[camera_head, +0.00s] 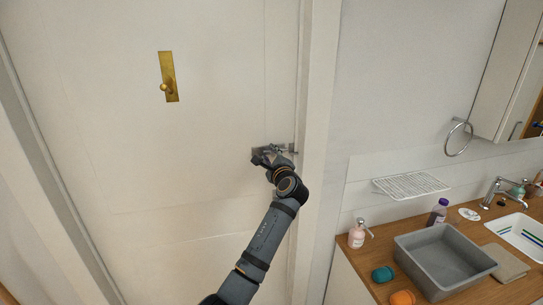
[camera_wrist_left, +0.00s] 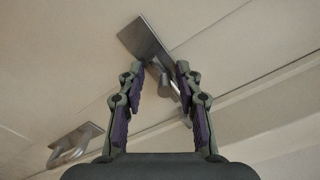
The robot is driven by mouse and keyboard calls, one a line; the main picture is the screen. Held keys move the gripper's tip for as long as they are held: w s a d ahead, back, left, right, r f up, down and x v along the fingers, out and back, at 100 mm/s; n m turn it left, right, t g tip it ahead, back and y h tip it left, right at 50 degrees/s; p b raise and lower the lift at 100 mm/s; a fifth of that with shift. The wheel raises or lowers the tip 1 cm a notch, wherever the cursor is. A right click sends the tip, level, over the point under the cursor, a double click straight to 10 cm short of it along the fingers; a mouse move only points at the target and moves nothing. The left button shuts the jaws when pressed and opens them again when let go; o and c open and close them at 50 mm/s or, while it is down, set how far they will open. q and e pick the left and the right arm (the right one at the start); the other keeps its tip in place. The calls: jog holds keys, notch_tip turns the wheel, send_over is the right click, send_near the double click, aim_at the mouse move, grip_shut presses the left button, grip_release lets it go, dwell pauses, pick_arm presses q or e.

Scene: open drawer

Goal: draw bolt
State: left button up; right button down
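A grey metal bolt (camera_wrist_left: 140,38) is mounted on the pale door, close to the door's right edge in the head view (camera_head: 290,148). In the left wrist view its flat plate is at the top, and its bar and small knob (camera_wrist_left: 164,84) run down to the right. My left gripper (camera_wrist_left: 159,70) is at the bolt with its two fingers apart, one on each side of the knob. I cannot tell whether either finger touches it. In the head view the left gripper (camera_head: 268,156) covers much of the bolt. My right gripper is not in view.
A brass plate with a knob (camera_head: 169,77) is higher on the door. Another metal fitting (camera_wrist_left: 74,146) shows in the left wrist view.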

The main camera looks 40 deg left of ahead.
pick_arm(q)
jog(key=shift+s+d, duration=0.15)
jog(key=shift+d, duration=0.1)
jog(key=v, duration=1.1)
jog(key=shift+s, duration=0.2)
jog(key=shift+d, duration=0.1)
